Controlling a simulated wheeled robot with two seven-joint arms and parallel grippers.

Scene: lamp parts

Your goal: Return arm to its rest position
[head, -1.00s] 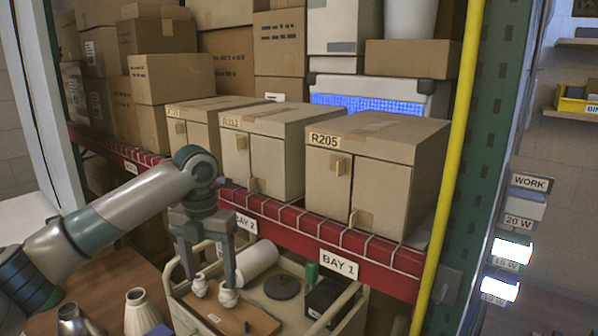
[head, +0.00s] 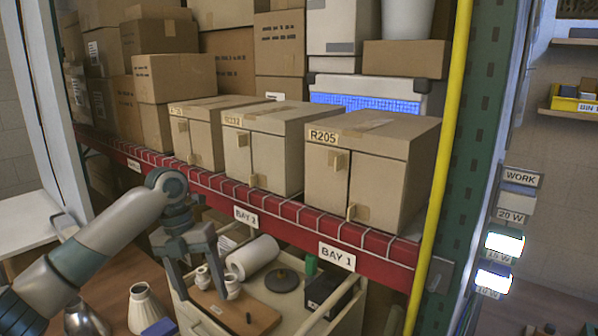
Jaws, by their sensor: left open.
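My left arm comes in from the left, and my left gripper (head: 208,290) hangs over the left part of a cart. Its two fingers are apart and point down, with nothing seen held between them. Two small white parts (head: 232,286) stand on a brown board (head: 262,316) on the cart, close behind and beside the fingertips in the picture. I cannot tell whether the fingers touch them. My right gripper is not in view.
The cart (head: 185,316) also carries a white roll (head: 253,257), a dark disc (head: 284,280) and a black box (head: 322,292). Behind it is a red shelf beam (head: 290,228) with cartons, including the R205 box (head: 375,175). A yellow post (head: 443,150) stands at right.

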